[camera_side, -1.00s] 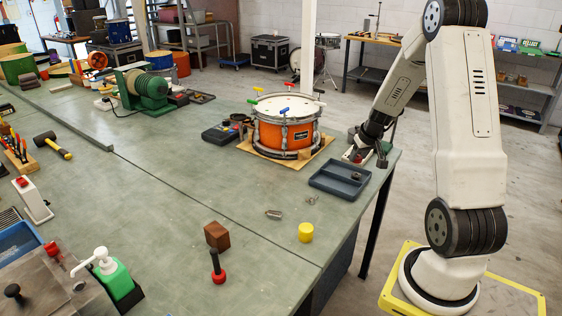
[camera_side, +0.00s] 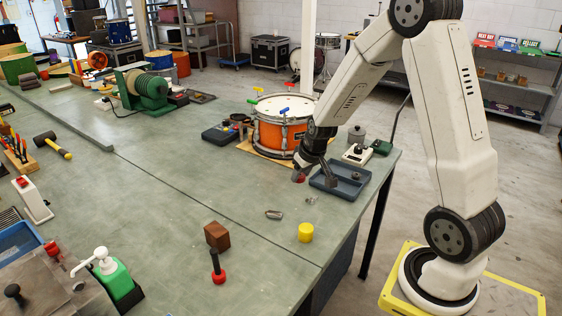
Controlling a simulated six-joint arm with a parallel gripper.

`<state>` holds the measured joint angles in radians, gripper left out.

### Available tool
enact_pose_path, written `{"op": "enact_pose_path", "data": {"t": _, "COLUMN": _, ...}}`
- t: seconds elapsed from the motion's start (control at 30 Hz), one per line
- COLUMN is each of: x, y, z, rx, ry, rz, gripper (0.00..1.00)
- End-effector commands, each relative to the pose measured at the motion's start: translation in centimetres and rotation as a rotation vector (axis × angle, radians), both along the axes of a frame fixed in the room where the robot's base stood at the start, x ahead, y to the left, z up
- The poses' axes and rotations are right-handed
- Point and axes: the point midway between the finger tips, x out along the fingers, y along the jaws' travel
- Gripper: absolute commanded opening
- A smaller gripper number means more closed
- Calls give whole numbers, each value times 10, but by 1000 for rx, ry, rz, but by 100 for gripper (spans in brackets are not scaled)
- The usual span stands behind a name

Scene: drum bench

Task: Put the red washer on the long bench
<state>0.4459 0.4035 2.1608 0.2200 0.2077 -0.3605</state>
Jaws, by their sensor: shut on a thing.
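The red washer (camera_side: 298,178) shows as a small red patch at the tip of my gripper (camera_side: 305,171), mostly hidden by the dark jaws. My gripper is shut on it. The jaws are between the orange drum and the blue-grey tray, in front of the drum in the picture. They appear to be above the green top of the long bench (camera_side: 200,200), but the exact height is hard to tell.
The drum (camera_side: 268,132) stands on a wooden board behind my gripper. The blue-grey tray (camera_side: 352,190) lies to its right with a small dark item inside. Metal pieces (camera_side: 274,214) and a yellow cylinder (camera_side: 305,232) lie nearer. Bench room to the left is clear.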

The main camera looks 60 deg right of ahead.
Motion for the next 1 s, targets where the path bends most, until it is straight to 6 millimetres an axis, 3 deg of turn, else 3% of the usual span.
{"op": "enact_pose_path", "data": {"t": 0.03, "x": 4, "y": 17, "z": 1, "rx": 0, "ry": -1, "rz": 30, "gripper": 0}}
{"op": "enact_pose_path", "data": {"t": 0.47, "x": 10, "y": 134, "z": -2, "rx": 1, "ry": -9, "rz": 230, "gripper": 0}}
{"op": "enact_pose_path", "data": {"t": 0.77, "x": -7, "y": 213, "z": -15, "rx": 1, "ry": -12, "rz": 407, "gripper": 0}}
{"op": "enact_pose_path", "data": {"t": 1.0, "x": -33, "y": 270, "z": -34, "rx": 2, "ry": -15, "rz": 576, "gripper": 0}}
